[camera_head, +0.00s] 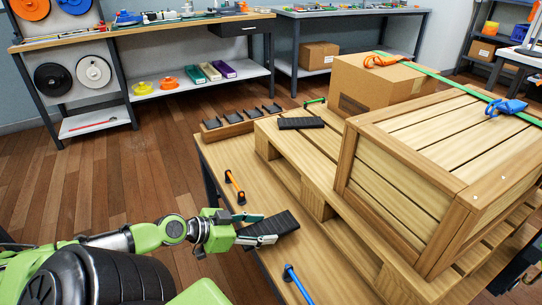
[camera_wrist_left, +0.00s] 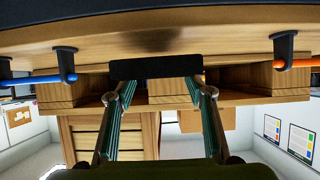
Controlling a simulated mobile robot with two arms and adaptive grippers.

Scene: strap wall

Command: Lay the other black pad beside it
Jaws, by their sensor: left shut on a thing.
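One black pad (camera_head: 301,123) lies flat on the wooden pallet (camera_head: 312,160), near its far left corner, in front of the cardboard box. My left gripper (camera_head: 262,229) is shut on a second black ribbed pad (camera_head: 286,222), over the left part of the wooden table near the pallet's side. In the left wrist view the held black pad (camera_wrist_left: 155,67) spans across the tips of the left gripper (camera_wrist_left: 160,92). I cannot tell whether the held pad touches the table. My right gripper is not in view.
A wooden crate (camera_head: 405,190) and a cardboard box (camera_head: 375,85) stand on the pallet, with a green strap (camera_head: 440,76) over them. A slotted wooden rack (camera_head: 235,125), an orange bar (camera_head: 235,187) and a blue bar (camera_head: 298,285) line the table's left side.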

